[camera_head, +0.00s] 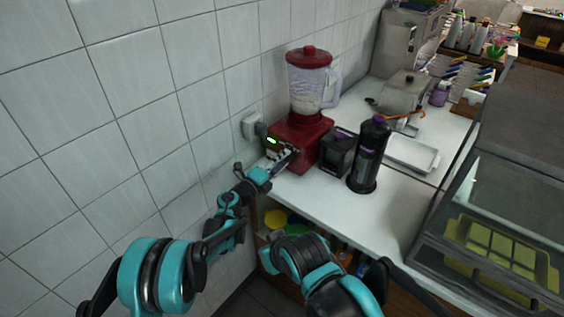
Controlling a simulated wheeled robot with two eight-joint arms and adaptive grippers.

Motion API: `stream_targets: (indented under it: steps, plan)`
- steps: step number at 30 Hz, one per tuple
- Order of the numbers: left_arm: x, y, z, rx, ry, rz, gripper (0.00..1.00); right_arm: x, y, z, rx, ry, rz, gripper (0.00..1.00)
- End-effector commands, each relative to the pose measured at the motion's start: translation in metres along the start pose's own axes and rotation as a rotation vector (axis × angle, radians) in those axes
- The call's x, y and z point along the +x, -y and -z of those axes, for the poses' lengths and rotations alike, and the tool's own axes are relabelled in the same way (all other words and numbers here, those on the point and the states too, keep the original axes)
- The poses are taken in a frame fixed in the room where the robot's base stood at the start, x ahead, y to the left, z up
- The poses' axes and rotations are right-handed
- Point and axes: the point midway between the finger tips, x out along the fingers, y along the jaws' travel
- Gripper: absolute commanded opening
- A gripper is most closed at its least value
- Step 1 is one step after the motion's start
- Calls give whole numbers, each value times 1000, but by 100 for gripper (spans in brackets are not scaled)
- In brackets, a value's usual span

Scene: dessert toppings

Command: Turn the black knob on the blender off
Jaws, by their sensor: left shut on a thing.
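The red blender (297,140) stands on the white counter against the tiled wall. Its clear jar (308,85) has a red lid and pale contents, and a small green light shows on the base front. My left gripper (283,160) reaches in from the left and is at the control side of the base, shut on the black knob. The fingers mostly cover the knob, so its angle cannot be read. My right arm shows at the bottom middle, low in front of the counter; its gripper is not visible.
A dark square container (337,149) and a tall black bottle with a purple cap (369,155) stand right of the blender. A white tray (412,155) lies further right. A glass display case (500,220) fills the right side. Wall tiles border the left arm closely.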

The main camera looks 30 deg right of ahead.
Motion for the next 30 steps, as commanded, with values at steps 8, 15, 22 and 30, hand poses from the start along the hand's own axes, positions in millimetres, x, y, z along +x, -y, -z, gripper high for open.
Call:
stream_targets:
  steps: [8, 15, 22, 30]
  plan:
    - [0, 0, -1, -260, 2, 0, 7, 2, 0, -2, 0, 0, 0, 0]
    - [0, 0, -1, -463, 2, 0, 7, 4, 0, -3, 0, 0, 0, 0]
    - [0, 0, -1, -606, 2, 0, 7, 5, 0, -3, 0, 0, 0, 0]
    - [0, 1, -1, -692, 2, 0, 7, 5, 0, -4, 0, 0, 0, 0]
